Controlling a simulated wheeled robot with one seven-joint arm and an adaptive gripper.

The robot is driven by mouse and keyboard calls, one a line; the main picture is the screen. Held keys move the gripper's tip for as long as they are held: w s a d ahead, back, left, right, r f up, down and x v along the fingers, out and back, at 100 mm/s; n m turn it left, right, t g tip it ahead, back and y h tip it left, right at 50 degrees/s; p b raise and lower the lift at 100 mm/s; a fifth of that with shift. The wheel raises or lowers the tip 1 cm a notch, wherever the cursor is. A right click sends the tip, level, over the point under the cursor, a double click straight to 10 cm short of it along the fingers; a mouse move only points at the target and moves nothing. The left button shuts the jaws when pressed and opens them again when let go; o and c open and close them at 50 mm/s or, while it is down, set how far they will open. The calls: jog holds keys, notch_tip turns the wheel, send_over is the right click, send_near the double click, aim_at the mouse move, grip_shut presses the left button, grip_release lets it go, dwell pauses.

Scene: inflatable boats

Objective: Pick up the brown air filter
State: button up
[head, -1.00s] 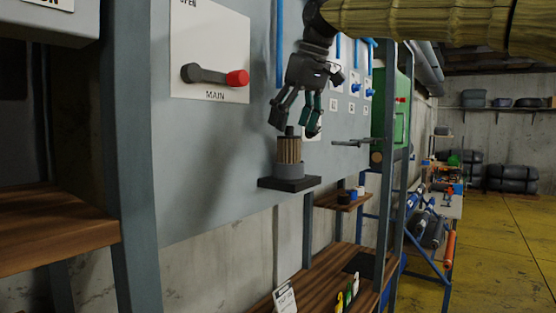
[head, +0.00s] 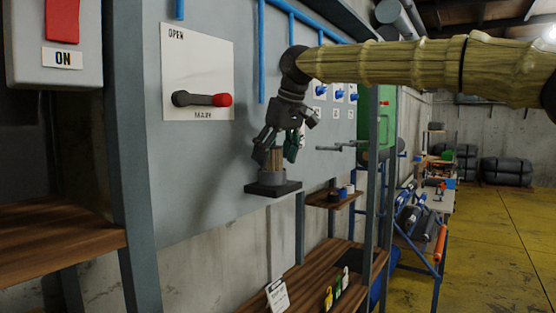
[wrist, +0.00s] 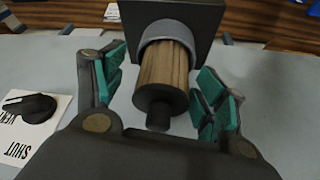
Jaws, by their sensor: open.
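The brown air filter (wrist: 162,76) is a ribbed brown cylinder with a dark knob on its end. It sits upright in a grey round collar (head: 272,178) on a black shelf plate (head: 272,189) fixed to the grey panel. In the head view the filter (head: 275,160) is partly hidden by my fingers. My gripper (head: 276,157) points down over it. In the wrist view my gripper's teal-padded fingers (wrist: 159,98) stand apart on either side of the filter, with gaps visible on both sides. The gripper is open and holds nothing.
The grey panel carries a red-tipped MAIN lever (head: 202,99) and several blue valves (head: 338,96). A black knob (wrist: 30,107) on a white label is beside the fingers in the wrist view. A wooden shelf (head: 310,285) lies below, with open yellow floor (head: 500,235) at right.

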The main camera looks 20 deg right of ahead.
jog(key=shift+w+a+f, duration=0.2)
jog(key=shift+w+a, duration=0.1)
jog(key=shift+w, duration=0.05)
jog(key=shift+w+a, duration=0.15)
jog(key=shift+a, duration=0.1)
jog(key=shift+c, duration=1)
jog(key=shift+s+r, duration=0.15)
jog(key=shift+s, duration=0.2)
jog(key=c, duration=0.7)
jog(key=shift+w+d+f, duration=0.2)
jog(key=shift+d, duration=0.1)
jog(key=shift+c, duration=1.2)
jog(key=shift+s+a, duration=0.1)
